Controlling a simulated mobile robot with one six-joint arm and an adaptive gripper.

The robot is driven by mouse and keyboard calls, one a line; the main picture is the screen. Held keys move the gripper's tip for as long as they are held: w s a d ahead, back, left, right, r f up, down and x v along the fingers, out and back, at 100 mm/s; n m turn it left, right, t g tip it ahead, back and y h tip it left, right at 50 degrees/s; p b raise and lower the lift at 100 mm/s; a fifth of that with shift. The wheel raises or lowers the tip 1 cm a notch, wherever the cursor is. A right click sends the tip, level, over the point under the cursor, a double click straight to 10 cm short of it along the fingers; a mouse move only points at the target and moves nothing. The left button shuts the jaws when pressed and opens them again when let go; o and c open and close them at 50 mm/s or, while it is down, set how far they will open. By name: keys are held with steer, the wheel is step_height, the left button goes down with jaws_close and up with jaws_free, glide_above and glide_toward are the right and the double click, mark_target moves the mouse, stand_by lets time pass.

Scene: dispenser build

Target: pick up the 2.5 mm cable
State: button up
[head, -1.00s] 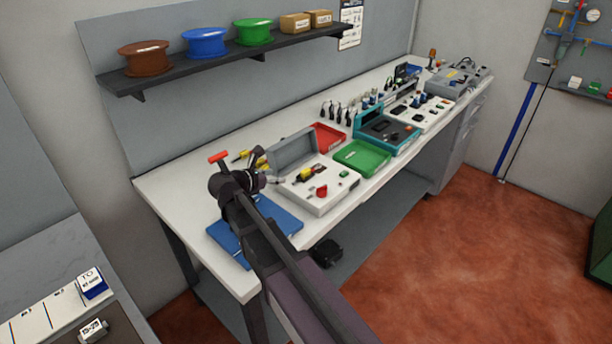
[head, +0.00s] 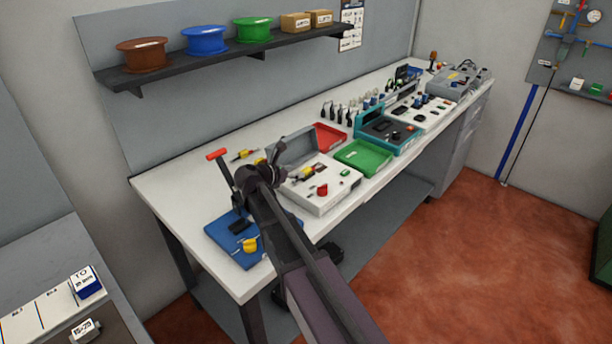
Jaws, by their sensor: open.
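I cannot pick out the 2.5 mm cable with certainty; no label for it is readable on the bench. Small yellow-and-black pieces (head: 241,155) lie on the white workbench (head: 180,190) behind my arm, and a yellow piece (head: 302,174) lies in the open white case (head: 318,202). My gripper (head: 274,152) is at the far end of my arm, in front of the grey case lid, open. Its fingers are small and dark, and I see nothing held. The arm hides part of the bench near the case.
A blue base (head: 222,245) with a red-handled lever (head: 217,154) and a yellow part (head: 249,245) sits at the near bench end. Red (head: 330,137) and green (head: 362,156) trays stand beyond the case. Spools (head: 205,40) line the shelf above.

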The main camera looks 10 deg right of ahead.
mark_target(303, 171)
steer(key=shift+w+d+f+b, duration=0.35)
steer(key=shift+d+f+b, duration=0.05)
steer(key=shift+d+b, duration=0.05)
steer(key=b+x, duration=0.1)
steer(key=x, duration=0.1)
steer(key=shift+w+d+f, duration=0.2)
steer(key=shift+d+f, duration=0.05)
steer(key=shift+w+d+f, duration=0.15)
steer(key=shift+w+d, duration=0.15)
steer(key=shift+d, duration=0.15)
jaws_close()
